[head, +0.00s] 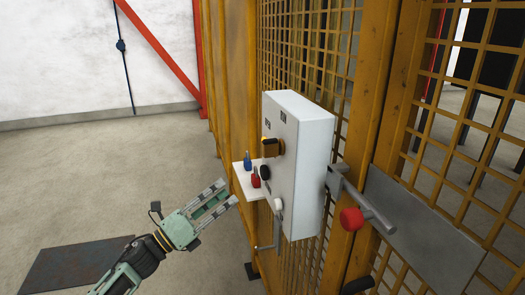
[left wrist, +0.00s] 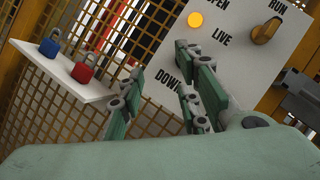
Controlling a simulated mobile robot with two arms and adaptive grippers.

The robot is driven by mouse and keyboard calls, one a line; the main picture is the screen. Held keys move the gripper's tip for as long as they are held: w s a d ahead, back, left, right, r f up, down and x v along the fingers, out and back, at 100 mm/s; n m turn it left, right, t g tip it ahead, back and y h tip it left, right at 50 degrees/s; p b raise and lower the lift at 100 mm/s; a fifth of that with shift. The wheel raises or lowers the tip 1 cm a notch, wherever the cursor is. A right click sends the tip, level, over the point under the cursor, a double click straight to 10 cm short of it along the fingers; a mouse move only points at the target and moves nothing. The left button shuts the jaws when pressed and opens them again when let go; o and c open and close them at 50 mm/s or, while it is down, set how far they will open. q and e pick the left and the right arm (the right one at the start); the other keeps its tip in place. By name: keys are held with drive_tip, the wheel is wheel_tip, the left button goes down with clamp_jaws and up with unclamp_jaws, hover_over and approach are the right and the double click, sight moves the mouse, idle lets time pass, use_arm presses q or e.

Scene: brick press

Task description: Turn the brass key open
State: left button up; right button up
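The brass key (left wrist: 265,28) shows in the left wrist view as a brass-coloured knob below the word RUN on the face of a white box. In the head view it appears as a yellow-and-dark piece (head: 271,147) sticking out of the box (head: 308,165). My left gripper (head: 224,192) is open and empty, in front of and below the key, apart from it. Its two spread fingers (left wrist: 155,85) also show in the left wrist view, left of and below the key. My right gripper is not in view.
A small white shelf (left wrist: 40,62) beside the box carries a blue padlock (left wrist: 50,45) and a red padlock (left wrist: 86,68). An amber lamp (left wrist: 195,20) is lit on the box.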

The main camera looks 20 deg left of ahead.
sight(263, 153)
use_arm(q)
drive_tip(key=s+d+r+m+g+h, duration=0.3)
drive_tip(key=r+m+h, duration=0.1)
drive_tip(key=r+m, duration=0.3)
drive_tip(key=s+d+r+m+g+h, duration=0.3)
drive_tip(key=d+r+m, duration=0.1)
drive_tip(key=r+m, duration=0.2)
drive_tip(key=p+x, duration=0.1)
drive_tip(key=x, duration=0.2)
drive_tip(key=p+x, duration=0.2)
drive_tip(key=x, duration=0.1)
drive_tip(key=shift+s+a+r+p, duration=0.1)
drive_tip(key=shift+s+r+p, duration=0.05)
drive_tip(key=shift+r+p, duration=0.2)
drive_tip(key=shift+w+d, duration=0.3)
drive_tip(key=shift+d, duration=0.15)
clamp_jaws()
